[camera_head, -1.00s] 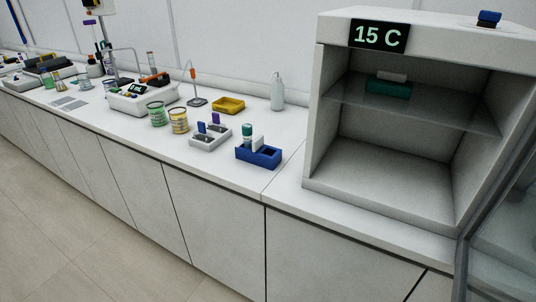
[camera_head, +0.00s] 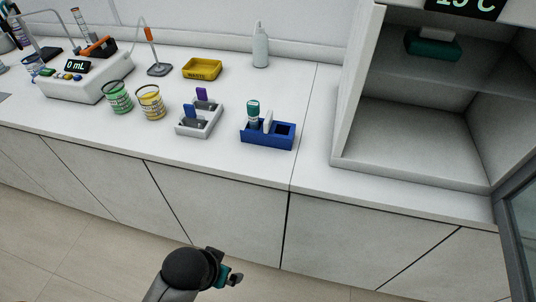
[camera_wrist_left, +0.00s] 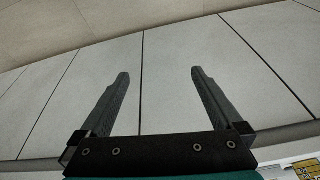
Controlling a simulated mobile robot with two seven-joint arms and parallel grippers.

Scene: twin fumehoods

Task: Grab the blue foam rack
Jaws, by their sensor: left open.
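The blue foam rack (camera_head: 268,141) sits on the white bench near its front edge in the head view. A teal-capped vial (camera_head: 253,112) and a white block (camera_head: 267,121) stand in it, and a dark square slot shows at its right end. My left gripper (camera_head: 236,279) is low in front of the cabinets, well below and in front of the rack. In the left wrist view its two dark fingers (camera_wrist_left: 158,75) are apart with nothing between them. The rack is not seen in the wrist view. My right gripper is not in view.
A grey rack (camera_head: 199,124) with blue and purple items stands left of the blue rack. Green (camera_head: 118,98) and yellow (camera_head: 151,103) containers stand further left. A yellow tray (camera_head: 202,69) and a bottle (camera_head: 260,46) are behind. An open cabinet (camera_head: 420,130) is at right.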

